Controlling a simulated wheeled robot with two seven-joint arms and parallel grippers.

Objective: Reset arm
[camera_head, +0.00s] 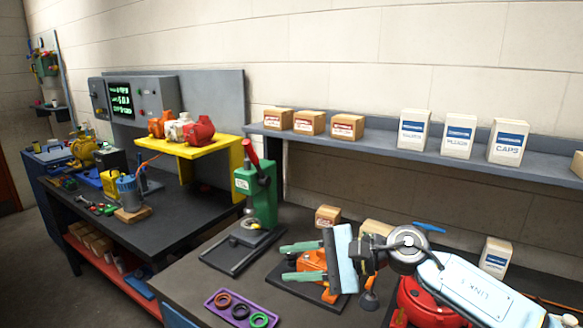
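My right arm (470,285) comes in from the right, low over the bench. Its gripper (284,262) has two green fingers pointing left, spread apart with a clear gap at the tips. An orange object (312,262) on a dark base plate (278,278) shows between and behind the fingers near the palm. I cannot tell whether the fingers touch it. The palm hides part of it. My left gripper is not in view.
A green press (262,195) stands left of my gripper. A purple tray (217,299) with rings lies in front. A red object (425,305) sits beneath my arm. Motors stand on a yellow stand (212,149). Boxes line the wall shelf (385,146); small cartons stand behind the arm.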

